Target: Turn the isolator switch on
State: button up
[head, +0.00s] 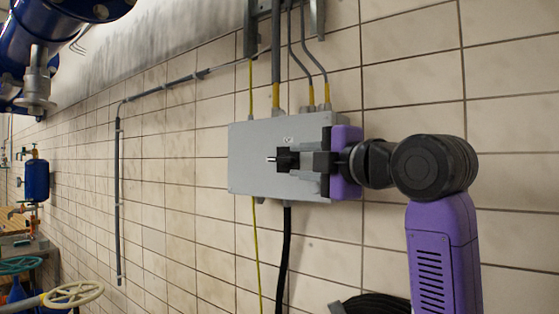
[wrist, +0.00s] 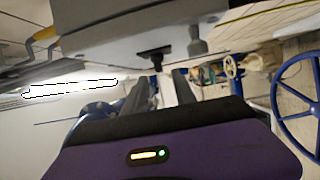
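The isolator switch is a grey box (head: 255,178) on the tiled wall, also along the top of the wrist view (wrist: 125,35). Its black knob (head: 287,158) stands out from the front, with a small pale tip pointing left in the head view. In the wrist view the knob (wrist: 155,55) shows just beyond my fingertips. My gripper (head: 312,161) comes from the right, with its fingers close to the knob. The wrist view shows the two fingers (wrist: 163,80) apart with a gap between them. I cannot tell whether either finger touches the knob. My gripper hides the box's right part.
Conduits (head: 276,60) enter the box from above, and a black cable (head: 286,240) hangs below. A blue pipe (head: 40,40) and a pale handwheel (head: 74,294) are at the left. A blue handwheel (wrist: 276,103) shows in the wrist view. The wall left of the box is mostly clear.

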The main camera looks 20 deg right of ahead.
aim_at(286, 160)
jog(key=p+x, duration=0.3)
jog(key=x, duration=0.3)
jog(key=shift+w+a+r, duration=0.1)
jog(key=shift+w, duration=0.25)
jog(key=shift+w+a, duration=0.1)
jog(key=shift+w, duration=0.35)
grip_shut()
